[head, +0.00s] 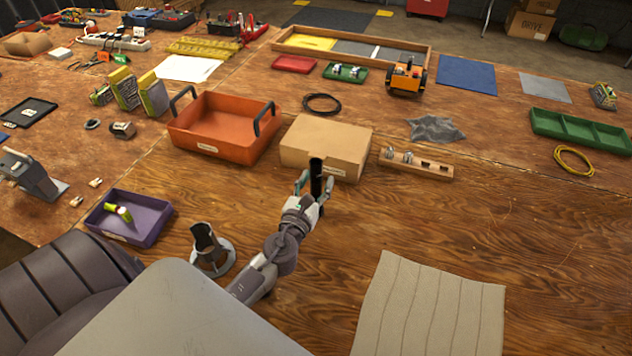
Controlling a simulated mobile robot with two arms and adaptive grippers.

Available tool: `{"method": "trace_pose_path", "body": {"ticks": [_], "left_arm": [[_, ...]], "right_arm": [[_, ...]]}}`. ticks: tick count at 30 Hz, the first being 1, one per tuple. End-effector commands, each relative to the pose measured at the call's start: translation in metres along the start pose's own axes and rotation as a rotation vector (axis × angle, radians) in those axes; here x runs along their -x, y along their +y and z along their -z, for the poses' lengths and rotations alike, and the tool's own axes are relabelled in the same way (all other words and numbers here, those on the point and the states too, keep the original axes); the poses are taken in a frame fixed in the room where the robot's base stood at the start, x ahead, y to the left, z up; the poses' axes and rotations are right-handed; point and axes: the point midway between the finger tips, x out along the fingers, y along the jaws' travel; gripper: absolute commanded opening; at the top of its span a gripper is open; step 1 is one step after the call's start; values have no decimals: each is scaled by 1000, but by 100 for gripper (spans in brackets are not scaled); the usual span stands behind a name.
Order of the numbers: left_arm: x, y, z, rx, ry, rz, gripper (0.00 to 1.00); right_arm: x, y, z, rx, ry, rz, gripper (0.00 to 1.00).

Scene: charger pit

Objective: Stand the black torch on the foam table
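The black torch (316,172) is upright between the fingers of my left gripper (314,186), which look closed on it. It is in front of the tan box (335,138) and overlaps its front face in the picture. I cannot tell whether its lower end touches the wooden table. A ribbed beige pad (430,310), perhaps foam, lies at the front right on the table (480,230); nothing stands on it. I cannot tell which surface is the foam table. My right gripper is out of view.
An orange tray (222,128) with dark handles is left of the box. A wooden rack (417,163) is right of it. A purple bin (128,216) and a dark holder (209,248) are at left. The wood around the pad's far side is clear.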

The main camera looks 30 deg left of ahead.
Motion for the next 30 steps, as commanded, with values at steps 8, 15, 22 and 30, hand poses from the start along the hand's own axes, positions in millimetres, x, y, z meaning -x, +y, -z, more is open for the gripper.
{"method": "trace_pose_path", "body": {"ticks": [8,15,22,30], "left_arm": [[2,0,-4,0,1,0,53],[48,0,1,0,4,2,53],[95,0,0,0,3,1,53],[119,0,-3,0,0,0,53]], "right_arm": [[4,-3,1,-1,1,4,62],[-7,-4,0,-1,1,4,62],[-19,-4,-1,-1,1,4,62],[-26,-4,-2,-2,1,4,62]]}}
